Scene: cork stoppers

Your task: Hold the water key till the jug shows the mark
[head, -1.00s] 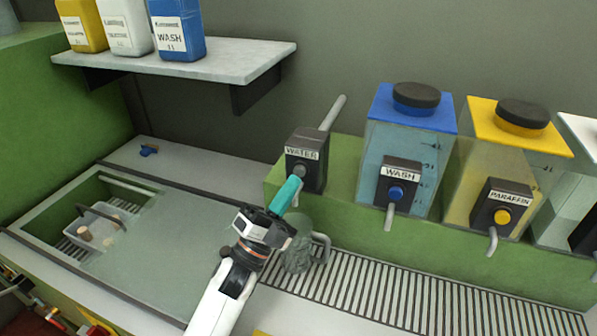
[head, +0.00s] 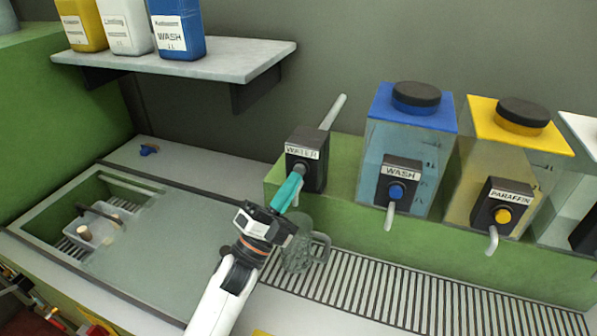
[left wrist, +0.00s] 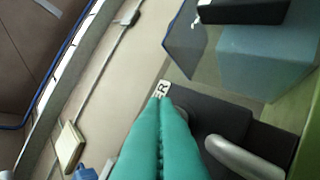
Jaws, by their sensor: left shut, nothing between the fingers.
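The black water tap block (head: 307,172) with its WATER label stands at the left end of the green ledge, a grey pipe rising behind it. My left gripper (head: 299,177) has teal fingers, shut with nothing between them. Their tips are at the front of the block and hide the key; I cannot tell if they press it. In the left wrist view the shut fingers (left wrist: 160,105) point at the dark block (left wrist: 215,120), beside a grey spout (left wrist: 245,158). The clear jug (head: 303,250) stands below on the slatted drain, partly behind my gripper; its water level and mark are unreadable. My right gripper is not in view.
A WASH tank (head: 408,150) and a PARAFFIN tank (head: 510,160) with taps stand to the right. A shelf (head: 190,62) with bottles is at upper left. A sink (head: 75,215) holding a clear basket with corks is at left. The slatted drain (head: 420,300) is clear to the right.

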